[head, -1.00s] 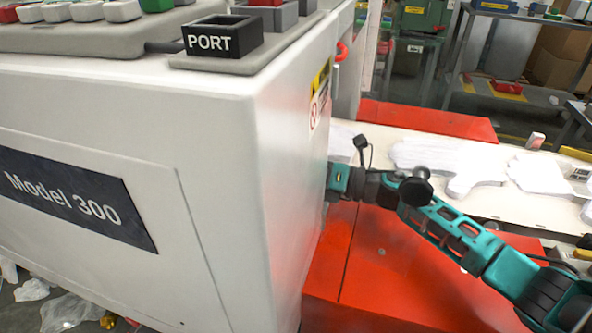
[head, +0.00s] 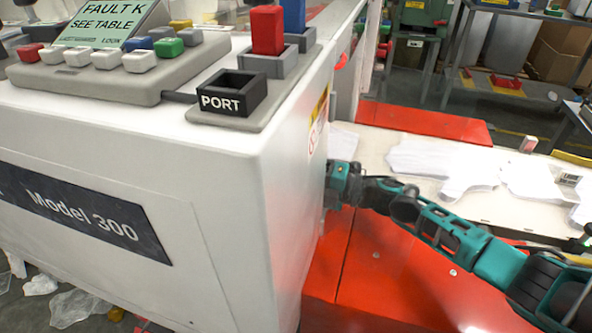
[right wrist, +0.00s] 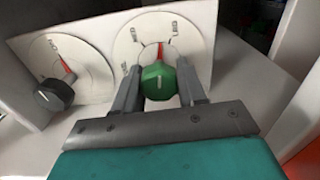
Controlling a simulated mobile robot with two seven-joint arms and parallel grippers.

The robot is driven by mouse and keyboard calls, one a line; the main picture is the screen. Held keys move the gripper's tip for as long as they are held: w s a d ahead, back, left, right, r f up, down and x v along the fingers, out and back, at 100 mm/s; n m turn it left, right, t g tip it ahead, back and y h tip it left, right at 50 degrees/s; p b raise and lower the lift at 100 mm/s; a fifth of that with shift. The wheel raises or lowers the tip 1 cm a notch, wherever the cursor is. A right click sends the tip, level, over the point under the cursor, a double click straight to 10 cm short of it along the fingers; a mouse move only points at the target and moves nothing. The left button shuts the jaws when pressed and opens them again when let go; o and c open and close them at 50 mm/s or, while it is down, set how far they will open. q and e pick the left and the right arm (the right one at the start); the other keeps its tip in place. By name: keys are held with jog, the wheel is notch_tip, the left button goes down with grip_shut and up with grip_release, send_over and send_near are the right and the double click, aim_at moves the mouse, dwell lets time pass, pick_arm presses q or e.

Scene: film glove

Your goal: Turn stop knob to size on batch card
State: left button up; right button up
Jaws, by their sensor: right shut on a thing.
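In the right wrist view my right gripper (right wrist: 160,75) is shut on a green knob (right wrist: 158,84), one finger on each side. I cannot make out a batch card for sure; a small printed label (head: 570,180) lies among the gloves. My left gripper is not in view.
A second dial (right wrist: 95,70) with a black knob (right wrist: 53,95) is left of the green one. The white machine (head: 215,170) carries a screen (head: 110,22) reading "FAULT K SEE TABLE", buttons and a black PORT box (head: 232,95). White gloves (head: 450,165) lie on a pale table.

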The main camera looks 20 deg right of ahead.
jog(key=shift+r+m+p, duration=0.1)
jog(key=shift+m+p, duration=0.4)
jog(key=shift+m, duration=0.6)
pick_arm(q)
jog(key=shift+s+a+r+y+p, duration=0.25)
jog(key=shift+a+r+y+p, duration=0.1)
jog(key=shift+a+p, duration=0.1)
pick_arm(e)
jog(key=shift+m, duration=0.8)
jog(key=o, duration=1)
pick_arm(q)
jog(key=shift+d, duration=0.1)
pick_arm(e)
jog(key=shift+o, duration=0.2)
